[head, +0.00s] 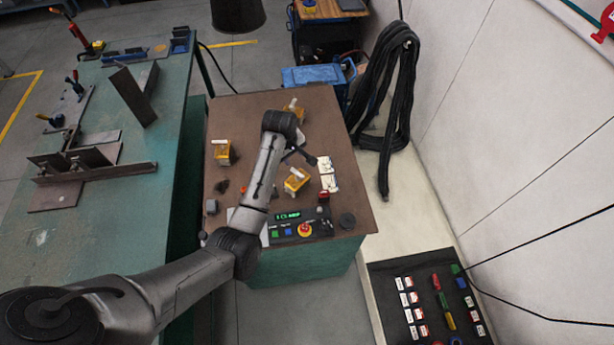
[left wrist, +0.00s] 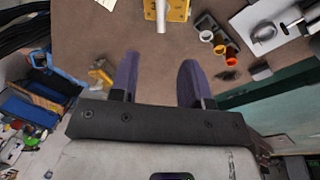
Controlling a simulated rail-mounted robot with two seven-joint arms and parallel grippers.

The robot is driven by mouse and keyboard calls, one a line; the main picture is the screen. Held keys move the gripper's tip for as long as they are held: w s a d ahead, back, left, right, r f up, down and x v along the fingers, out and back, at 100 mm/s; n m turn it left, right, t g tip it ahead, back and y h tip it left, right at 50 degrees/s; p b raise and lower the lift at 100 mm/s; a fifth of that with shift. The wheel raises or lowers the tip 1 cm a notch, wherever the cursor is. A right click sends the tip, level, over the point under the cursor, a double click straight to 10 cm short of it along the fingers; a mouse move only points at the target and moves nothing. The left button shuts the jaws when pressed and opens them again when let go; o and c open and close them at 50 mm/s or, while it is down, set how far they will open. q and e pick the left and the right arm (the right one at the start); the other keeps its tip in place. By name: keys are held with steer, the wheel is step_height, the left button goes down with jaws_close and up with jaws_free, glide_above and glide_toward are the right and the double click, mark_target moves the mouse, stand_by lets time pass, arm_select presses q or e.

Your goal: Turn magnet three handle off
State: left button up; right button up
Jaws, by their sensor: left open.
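Three yellow switchable magnets with pale handles stand on the brown tabletop (head: 243,112): one at the left (head: 222,153), one at the back (head: 298,106), partly behind my arm, and one nearer the front (head: 295,182).
A control box (head: 300,228) with a green display and a red knob sits at the table's front. White labelled items (head: 328,175) lie right of the magnets. A green welding bench (head: 130,220) with steel plates stands left. Black cables (head: 385,90) hang at the right.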

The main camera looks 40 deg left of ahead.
arm_select(q)
steer(key=n, duration=0.2)
steer(key=b, duration=0.2)
glide_toward(298, 174)
steer(key=x, duration=0.7)
steer(key=shift+d+r, duration=0.1)
steer(key=shift+x, duration=1.05)
arm_select(e)
steer(key=shift+w+a+f, duration=0.1)
steer(key=shift+a+f, duration=0.05)
steer(key=shift+f, duration=1.1)
arm_select(q)
jaws_close()
